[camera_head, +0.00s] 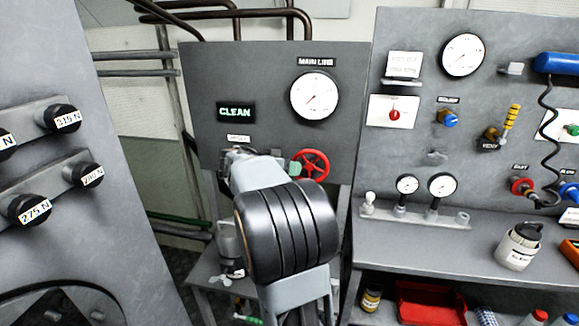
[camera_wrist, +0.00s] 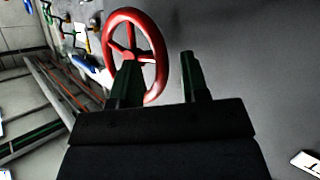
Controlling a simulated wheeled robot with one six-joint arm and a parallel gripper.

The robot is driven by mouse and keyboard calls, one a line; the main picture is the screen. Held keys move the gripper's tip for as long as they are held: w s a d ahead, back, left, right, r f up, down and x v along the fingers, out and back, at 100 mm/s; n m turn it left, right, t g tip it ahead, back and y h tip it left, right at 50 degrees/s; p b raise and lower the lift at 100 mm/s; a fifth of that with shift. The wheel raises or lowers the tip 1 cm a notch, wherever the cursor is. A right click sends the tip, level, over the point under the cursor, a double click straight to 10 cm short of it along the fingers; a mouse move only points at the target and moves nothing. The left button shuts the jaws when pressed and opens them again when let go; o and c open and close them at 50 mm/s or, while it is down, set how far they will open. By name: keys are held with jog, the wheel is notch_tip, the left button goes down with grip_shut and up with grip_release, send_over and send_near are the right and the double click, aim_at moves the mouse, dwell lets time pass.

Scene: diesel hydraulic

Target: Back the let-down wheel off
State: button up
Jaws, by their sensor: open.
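The let-down wheel, a red spoked handwheel (camera_head: 312,165), is on the grey panel below the large gauge. It also shows in the wrist view (camera_wrist: 134,52). My gripper (camera_wrist: 159,60) is open, with two dark green fingers pointing at the wheel. In the wrist view the left finger overlaps the wheel's lower middle. The right finger is just outside its right rim, so the right rim appears between them. I cannot tell whether the fingers reach past the rim or touch it. In the head view my arm hides most of the gripper.
A panel (camera_head: 470,80) with gauges, knobs and valves stands close on the right, over a bench with a white jar (camera_head: 519,247). A knob panel (camera_head: 75,125) stands at left.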

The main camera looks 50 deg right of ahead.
jog(key=shift+d, duration=0.15)
jog(key=shift+c, duration=0.4)
jog(key=shift+s, duration=0.1)
grip_shut()
jog(key=shift+f+b, duration=0.15)
jog(key=shift+b, duration=0.15)
jog(key=f+n+h+b, duration=0.1)
jog(key=n+h+b, duration=0.1)
jog(key=b, duration=0.6)
jog(key=s+d+f+n+h+b, duration=0.1)
jog(key=f+n+h+b, duration=0.1)
jog(key=b, duration=0.6)
jog(key=s+f+n+g+h+b, duration=0.1)
jog(key=n+h+b, duration=0.3)
jog(key=b, duration=0.4)
jog(key=shift+s+d+f+n, duration=0.3)
jog(key=shift+f+n, duration=0.1)
jog(key=shift+f, duration=0.15)
jog(key=shift+r+h+b, duration=0.1)
jog(key=shift+h+b, duration=0.2)
